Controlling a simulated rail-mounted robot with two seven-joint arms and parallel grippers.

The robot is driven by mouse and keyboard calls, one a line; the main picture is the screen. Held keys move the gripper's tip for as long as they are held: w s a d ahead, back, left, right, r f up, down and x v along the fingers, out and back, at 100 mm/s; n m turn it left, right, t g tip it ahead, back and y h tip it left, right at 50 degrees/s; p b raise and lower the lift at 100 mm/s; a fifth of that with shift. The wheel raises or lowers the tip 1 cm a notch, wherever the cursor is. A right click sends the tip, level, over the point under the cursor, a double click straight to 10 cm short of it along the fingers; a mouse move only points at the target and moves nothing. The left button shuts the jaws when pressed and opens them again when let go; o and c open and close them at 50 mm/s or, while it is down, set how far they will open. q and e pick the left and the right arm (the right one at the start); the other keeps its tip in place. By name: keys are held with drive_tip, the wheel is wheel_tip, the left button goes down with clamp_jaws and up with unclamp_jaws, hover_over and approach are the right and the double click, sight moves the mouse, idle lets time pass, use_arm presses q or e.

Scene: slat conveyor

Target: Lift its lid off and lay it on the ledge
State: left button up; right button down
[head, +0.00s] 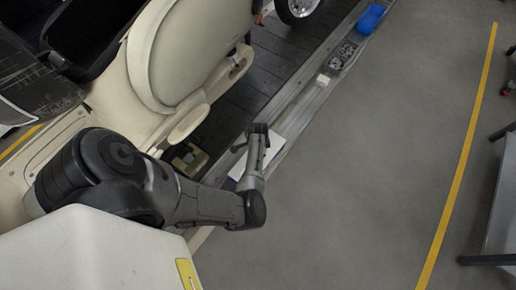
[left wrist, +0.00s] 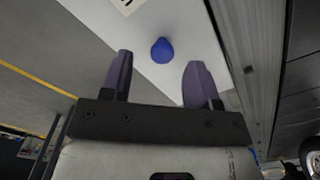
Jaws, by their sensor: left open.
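A white lid (left wrist: 95,15) with a round blue knob (left wrist: 162,50) fills the upper part of the left wrist view. A white panel, likely the same lid, shows in the head view (head: 272,150), partly hidden under my left gripper. My left gripper (head: 256,140) is open. In the left wrist view its two dark fingers (left wrist: 157,72) are spread, with the knob between and just beyond their tips. Contact with the knob is not visible. The ledge (head: 306,104) is a pale strip along the conveyor's edge. My right gripper is not in view.
A small white block (head: 322,80), metal parts (head: 344,55) and a blue container (head: 371,18) sit along the ledge farther up. The dark slat conveyor (head: 265,75) carries a wheel (head: 298,8). A yellowish bracket (head: 189,160) lies left of the gripper.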

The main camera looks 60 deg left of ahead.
use_arm(q)
wheel_tip(320, 180, down, 4)
drive_tip(key=shift+w+a+r+b, duration=0.1)
drive_tip(key=shift+a+r+b, duration=0.1)
drive_tip(key=shift+b, duration=0.65)
drive_tip(key=shift+d, duration=0.1)
drive_tip(key=c, duration=1)
